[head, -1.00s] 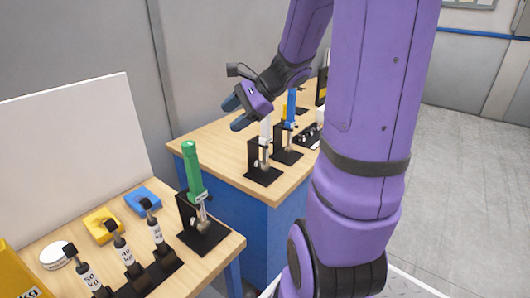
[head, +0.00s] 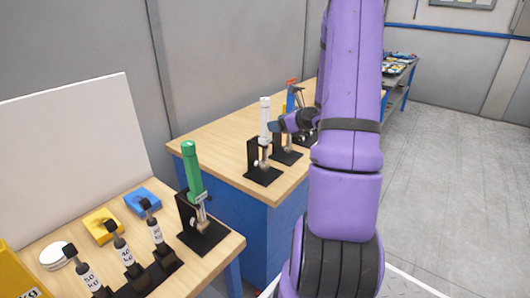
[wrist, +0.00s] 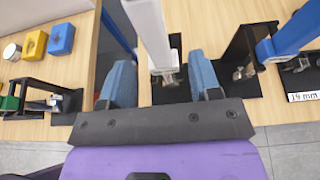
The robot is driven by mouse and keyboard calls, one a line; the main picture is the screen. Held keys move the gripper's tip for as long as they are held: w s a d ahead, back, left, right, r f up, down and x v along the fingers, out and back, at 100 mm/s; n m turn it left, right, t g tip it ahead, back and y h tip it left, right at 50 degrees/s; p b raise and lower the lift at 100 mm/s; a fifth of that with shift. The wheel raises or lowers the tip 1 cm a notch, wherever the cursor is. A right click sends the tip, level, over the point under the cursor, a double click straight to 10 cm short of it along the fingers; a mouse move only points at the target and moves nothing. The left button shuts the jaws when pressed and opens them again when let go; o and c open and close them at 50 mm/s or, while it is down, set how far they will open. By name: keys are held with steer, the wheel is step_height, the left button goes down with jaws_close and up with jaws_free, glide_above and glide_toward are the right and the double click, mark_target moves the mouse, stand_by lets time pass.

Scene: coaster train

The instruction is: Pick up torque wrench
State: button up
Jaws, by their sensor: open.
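A white-handled torque wrench (head: 265,120) stands upright in a black stand (head: 262,172) on the wooden table (head: 215,140). In the wrist view, its white handle (wrist: 150,30) lies between my two blue fingers, with clear gaps on both sides. My gripper (wrist: 160,62) is open and empty; in the head view its blue fingertips (head: 274,127) are just right of the white handle. Other similar tools stand nearby: a green-handled one (head: 192,168) on the near table, and a blue-handled one (wrist: 290,38) right of my gripper in the wrist view, partly hidden by my arm in the head view.
The near table holds blue (head: 142,201) and yellow (head: 102,226) blocks, a white disc (head: 56,256) and several small labelled tools in a black rack (head: 150,280). A white panel (head: 70,150) stands behind them. Floor at right is open.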

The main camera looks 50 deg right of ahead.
mark_target(265, 125)
steer(key=shift+a+x, duration=0.2)
steer(key=shift+x, duration=2.85)
steer(key=shift+r, duration=0.1)
jaws_close()
